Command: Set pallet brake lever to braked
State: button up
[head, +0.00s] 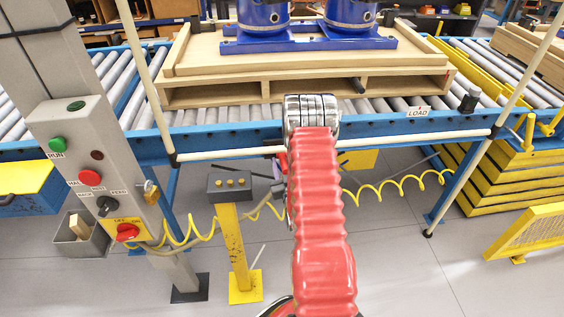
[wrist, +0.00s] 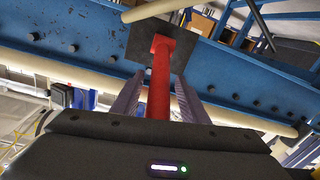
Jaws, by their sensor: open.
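In the wrist view a red lever (wrist: 160,85) stands out from a dark square plate (wrist: 143,42) on the blue conveyor frame (wrist: 70,38). My gripper (wrist: 159,78) is open, with one finger on each side of the lever. A gap shows between the lever and at least the left finger; the lever's near end is hidden behind my gripper body. In the head view my red-sleeved arm covers most of this spot, and only a small red part shows beside it. The wooden pallet (head: 220,93) rests on the rollers above, carrying blue compressor parts (head: 305,40).
A pale rail (head: 230,154) runs along the conveyor front. A grey control panel (head: 95,165) stands left. A yellow post with a button box (head: 229,187) and a coiled yellow cable (head: 375,195) are near my arm. A yellow barrier (head: 530,230) stands right. Some floor is clear.

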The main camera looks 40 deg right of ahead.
jog(key=shift+w+d, duration=0.25)
jog(key=shift+w, duration=0.2)
grip_shut()
dwell(0.3)
jog(key=shift+a, duration=0.25)
jog(key=shift+w, duration=0.15)
